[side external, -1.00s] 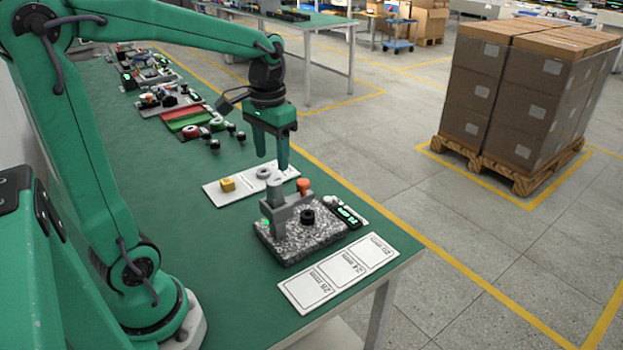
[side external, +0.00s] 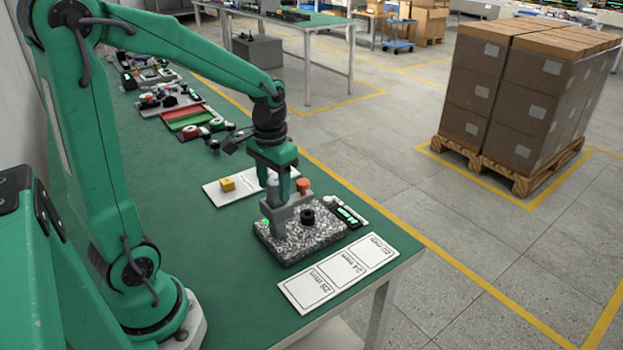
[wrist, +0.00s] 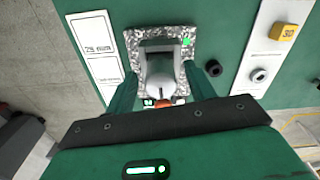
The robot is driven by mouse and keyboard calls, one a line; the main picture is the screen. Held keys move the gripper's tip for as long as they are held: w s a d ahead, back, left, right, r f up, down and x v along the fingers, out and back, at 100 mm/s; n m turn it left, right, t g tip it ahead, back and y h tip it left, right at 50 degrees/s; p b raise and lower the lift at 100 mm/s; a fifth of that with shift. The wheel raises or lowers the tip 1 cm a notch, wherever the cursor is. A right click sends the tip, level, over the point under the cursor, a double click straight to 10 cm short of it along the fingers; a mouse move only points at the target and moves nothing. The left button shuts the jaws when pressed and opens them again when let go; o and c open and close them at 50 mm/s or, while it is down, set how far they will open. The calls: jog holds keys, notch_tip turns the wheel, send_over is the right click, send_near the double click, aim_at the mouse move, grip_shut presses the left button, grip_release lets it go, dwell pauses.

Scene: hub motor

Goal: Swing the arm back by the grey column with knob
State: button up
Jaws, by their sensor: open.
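A fixture with a speckled stone base (side external: 270,240) stands near the table's front corner. From it rises the grey column with knob (side external: 278,222); a grey arm reaches from it towards an orange knob (side external: 303,186). In the wrist view the column's pale rounded top (wrist: 160,68) lies between my fingers, with the orange knob (wrist: 163,102) nearer my palm. My gripper (side external: 277,190) is open, pointing down, with its fingers on either side of the column top. Gaps show beside it in the wrist view (wrist: 172,74). The lower column is partly hidden there.
A white card (side external: 340,272) marked in mm lies in front. Behind is a white strip (side external: 222,193) with a yellow block (side external: 228,184). Green table is free at left.

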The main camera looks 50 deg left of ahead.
grip_shut()
